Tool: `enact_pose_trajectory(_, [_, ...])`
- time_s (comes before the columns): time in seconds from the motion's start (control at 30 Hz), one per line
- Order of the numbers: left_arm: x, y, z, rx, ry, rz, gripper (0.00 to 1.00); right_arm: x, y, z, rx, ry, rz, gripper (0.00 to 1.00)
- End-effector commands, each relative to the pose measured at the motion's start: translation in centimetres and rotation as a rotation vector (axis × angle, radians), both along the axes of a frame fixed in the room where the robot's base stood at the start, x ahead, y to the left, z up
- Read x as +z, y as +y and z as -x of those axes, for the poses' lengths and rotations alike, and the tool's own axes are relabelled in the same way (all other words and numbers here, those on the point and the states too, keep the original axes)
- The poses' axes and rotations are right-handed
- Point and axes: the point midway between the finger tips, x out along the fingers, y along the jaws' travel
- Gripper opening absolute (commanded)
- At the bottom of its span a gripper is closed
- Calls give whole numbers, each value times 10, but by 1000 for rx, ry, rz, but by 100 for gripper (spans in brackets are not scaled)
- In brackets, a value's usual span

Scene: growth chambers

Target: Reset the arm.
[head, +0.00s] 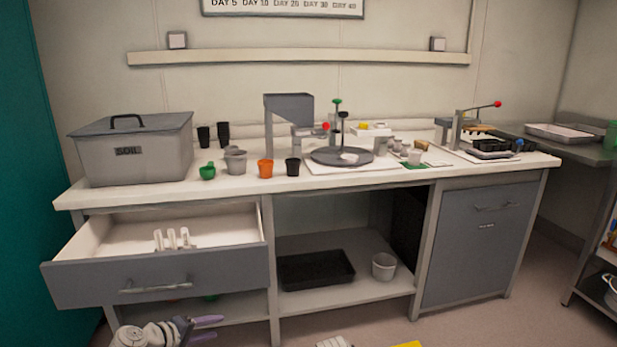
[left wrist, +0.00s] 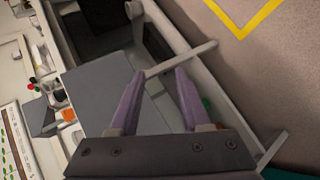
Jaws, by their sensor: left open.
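My left gripper (head: 217,327) shows low in the head view, in front of the bench and below the open drawer. Its two purple fingers are apart with nothing between them. My right gripper does not show in either view.
The drawer (head: 160,277) is pulled out above and behind my left gripper, with several white pieces inside. The bench top (head: 225,185) holds a soil bin (head: 140,150), pots and a potting machine (head: 289,110).

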Motion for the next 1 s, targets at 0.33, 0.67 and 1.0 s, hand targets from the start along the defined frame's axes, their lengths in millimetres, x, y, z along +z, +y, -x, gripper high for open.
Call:
enact_pose_trajectory(0.33, [-82,-153,78,-623,290,-503,47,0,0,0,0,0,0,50])
enact_pose_trajectory(0.67, [-106,-190,142,-972,456,-919,47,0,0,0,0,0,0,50])
enact_pose_trajectory(1.0, [-65,-194,162,-1075,515,-1096,47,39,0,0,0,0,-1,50])
